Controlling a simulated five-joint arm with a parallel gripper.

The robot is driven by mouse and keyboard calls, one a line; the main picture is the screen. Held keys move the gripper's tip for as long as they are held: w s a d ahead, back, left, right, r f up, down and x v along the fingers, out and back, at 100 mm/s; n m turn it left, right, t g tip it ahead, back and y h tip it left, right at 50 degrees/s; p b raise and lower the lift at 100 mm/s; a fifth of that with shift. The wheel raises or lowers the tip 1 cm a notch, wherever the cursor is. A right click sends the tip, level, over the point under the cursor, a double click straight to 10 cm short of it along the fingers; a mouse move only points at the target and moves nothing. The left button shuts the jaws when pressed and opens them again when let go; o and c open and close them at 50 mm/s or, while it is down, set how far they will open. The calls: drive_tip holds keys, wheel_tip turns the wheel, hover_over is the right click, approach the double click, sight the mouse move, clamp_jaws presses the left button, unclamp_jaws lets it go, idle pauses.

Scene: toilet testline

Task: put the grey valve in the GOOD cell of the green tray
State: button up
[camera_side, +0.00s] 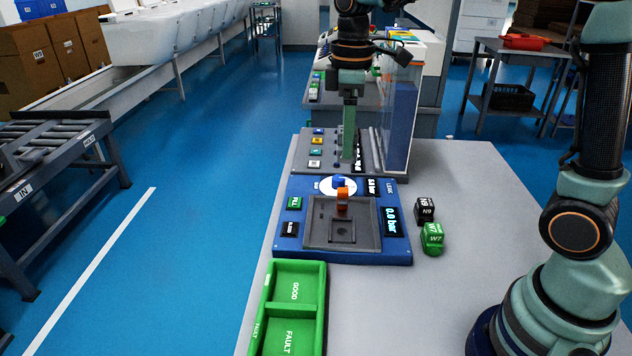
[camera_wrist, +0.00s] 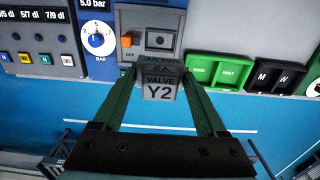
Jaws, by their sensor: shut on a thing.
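The grey valve (camera_wrist: 160,86), marked VALVE Y2, sits between the two fingertips of my gripper (camera_wrist: 161,80) in the wrist view, and the gripper is shut on it. In the side view my gripper (camera_side: 349,158) points down over the grey panel behind the blue test station; the valve cannot be made out there. The green tray (camera_side: 322,310) lies at the front of the bench, with its GOOD cell (camera_side: 294,288) behind its FAULT cell (camera_side: 289,338). Both cells look empty. The tray also shows right of the valve in the wrist view (camera_wrist: 218,86).
The blue test station (camera_side: 290,215) with an orange part (camera_side: 342,195) and a dial (camera_side: 330,186) lies between my gripper and the tray. A black block N9 (camera_side: 425,209) and a green block W7 (camera_side: 432,238) stand right of it.

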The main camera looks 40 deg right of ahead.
drive_tip(key=s+a+f+n, duration=0.15)
drive_tip(key=a+n, duration=0.25)
drive_tip(key=a, duration=0.4)
drive_tip(key=s+a+n, duration=0.2)
drive_tip(key=a+n, duration=0.3)
drive_tip(key=a, duration=0.3)
wheel_tip(320, 180, down, 16)
drive_tip(key=shift+s+r, duration=0.1)
drive_tip(key=shift+r, duration=0.1)
drive_tip(key=shift+f, duration=2.3)
drive_tip(key=shift+f, duration=0.1)
drive_tip(key=o, duration=1.4)
drive_tip(key=shift+o, duration=0.2)
wheel_tip(320, 180, up, 12)
drive_tip(key=s+d+r+m+t, duration=0.2)
drive_tip(key=d+r+m, duration=0.3)
drive_tip(key=d+m, duration=0.4)
drive_tip(key=s+d+r+m+t, duration=0.3)
drive_tip(key=s+d+r+m, duration=0.2)
drive_tip(key=d+m, duration=0.4)
drive_tip(key=shift+s+r+t, duration=0.2)
drive_tip(key=shift+r+t, duration=0.1)
drive_tip(key=shift+r, duration=0.05)
